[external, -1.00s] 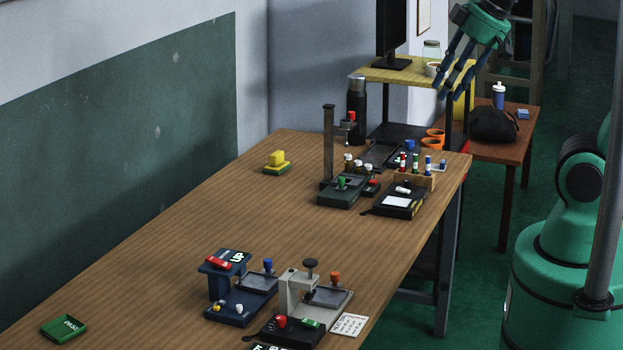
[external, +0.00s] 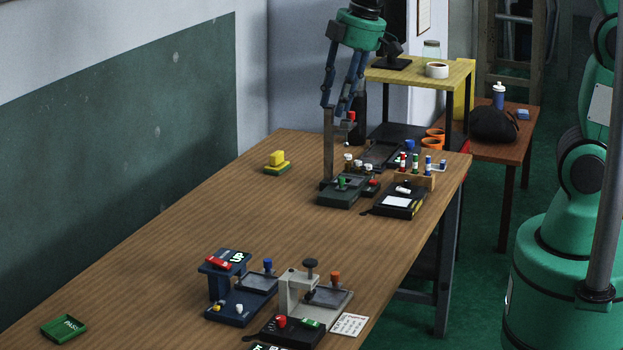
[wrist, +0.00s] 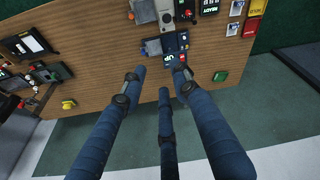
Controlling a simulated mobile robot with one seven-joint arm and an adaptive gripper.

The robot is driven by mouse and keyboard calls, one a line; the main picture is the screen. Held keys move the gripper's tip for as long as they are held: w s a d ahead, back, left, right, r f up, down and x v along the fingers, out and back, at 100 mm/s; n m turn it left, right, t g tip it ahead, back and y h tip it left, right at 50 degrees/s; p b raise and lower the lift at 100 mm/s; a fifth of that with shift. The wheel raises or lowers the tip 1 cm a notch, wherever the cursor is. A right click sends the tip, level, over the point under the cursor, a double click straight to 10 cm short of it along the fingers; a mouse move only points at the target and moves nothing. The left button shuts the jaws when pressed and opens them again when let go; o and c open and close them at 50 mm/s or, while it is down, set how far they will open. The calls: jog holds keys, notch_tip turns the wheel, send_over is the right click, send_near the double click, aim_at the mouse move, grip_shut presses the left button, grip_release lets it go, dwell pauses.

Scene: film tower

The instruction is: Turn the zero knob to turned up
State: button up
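Several small coloured knobs stand on the bench devices; I cannot read which one is the zero knob. The dark green tower device has a green knob (external: 341,181) on its base and an upright post (external: 328,150). The blue device (external: 240,300) nearer the front has white and yellow knobs and a lit UP display (external: 238,257), also seen in the wrist view (wrist: 169,57). A black box carries a red knob (external: 281,321). My gripper (external: 342,108) hangs over the tower post at the back, fingers down. Its fingers (wrist: 158,78) are spread and empty.
A grey device (external: 299,290) stands beside the blue one. A black flask (external: 359,120), marker rack (external: 428,182) and yellow-green block (external: 276,162) are at the back. A green PASS tray (external: 64,328) lies front left. The middle of the bench (external: 230,200) is clear.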

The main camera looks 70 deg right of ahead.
jog(key=w+a+f+n+g, duration=0.1)
jog(key=w+a+f+n, duration=0.15)
jog(key=w+f, duration=0.4)
jog(key=n+g+p, duration=0.2)
jog(key=n, duration=0.3)
send_over(239, 306)
notch_tip(239, 306, down, 24)
jog(key=shift+w+d, duration=0.15)
jog(key=shift+w, duration=0.1)
jog(key=f, duration=1.3)
jog(key=shift+s+f+b, duration=0.2)
jog(key=shift+f+b, duration=0.15)
jog(key=shift+b, duration=0.05)
grip_shut()
